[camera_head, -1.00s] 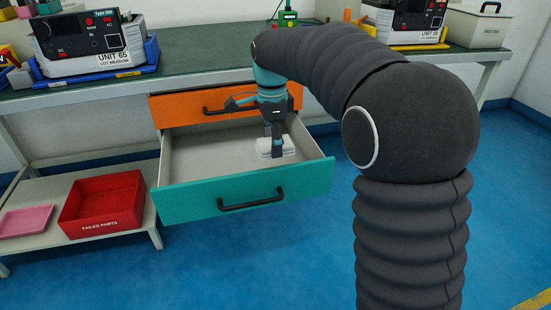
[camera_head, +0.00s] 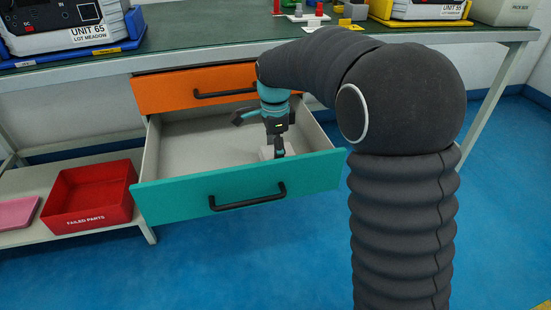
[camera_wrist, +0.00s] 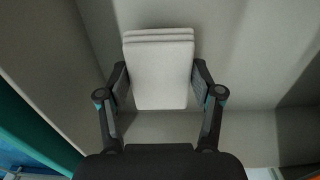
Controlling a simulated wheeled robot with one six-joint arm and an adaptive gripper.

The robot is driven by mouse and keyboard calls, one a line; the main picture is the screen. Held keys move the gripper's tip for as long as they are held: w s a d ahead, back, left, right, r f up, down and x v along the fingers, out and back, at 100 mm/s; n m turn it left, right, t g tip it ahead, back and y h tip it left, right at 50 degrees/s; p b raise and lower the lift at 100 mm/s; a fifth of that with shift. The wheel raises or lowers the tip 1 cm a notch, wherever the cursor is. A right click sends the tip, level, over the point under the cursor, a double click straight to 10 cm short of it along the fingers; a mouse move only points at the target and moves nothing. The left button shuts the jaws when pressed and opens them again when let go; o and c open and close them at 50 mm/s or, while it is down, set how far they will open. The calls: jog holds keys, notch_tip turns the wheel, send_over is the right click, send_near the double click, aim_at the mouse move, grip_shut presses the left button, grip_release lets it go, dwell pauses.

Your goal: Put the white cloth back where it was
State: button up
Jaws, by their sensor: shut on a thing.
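The white cloth (camera_wrist: 160,72) is a folded, layered pad. In the wrist view it lies between the two fingers of my gripper (camera_wrist: 161,88), which press on its left and right sides. In the head view my gripper (camera_head: 279,148) reaches down into the open teal-fronted drawer (camera_head: 236,186), near the front right. Only part of the cloth (camera_head: 265,153) shows there, beside the fingers and behind the drawer front. I cannot tell whether the cloth touches the drawer floor.
A shut orange drawer (camera_head: 195,90) is just above the open one. The green bench top (camera_head: 220,37) holds units and small items. A red failed parts bin (camera_head: 91,196) and a pink tray (camera_head: 17,212) are on the low shelf at left. The blue floor in front is clear.

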jog(key=shift+f, duration=1.4)
jog(key=shift+f, duration=0.15)
jog(key=o, duration=1.1)
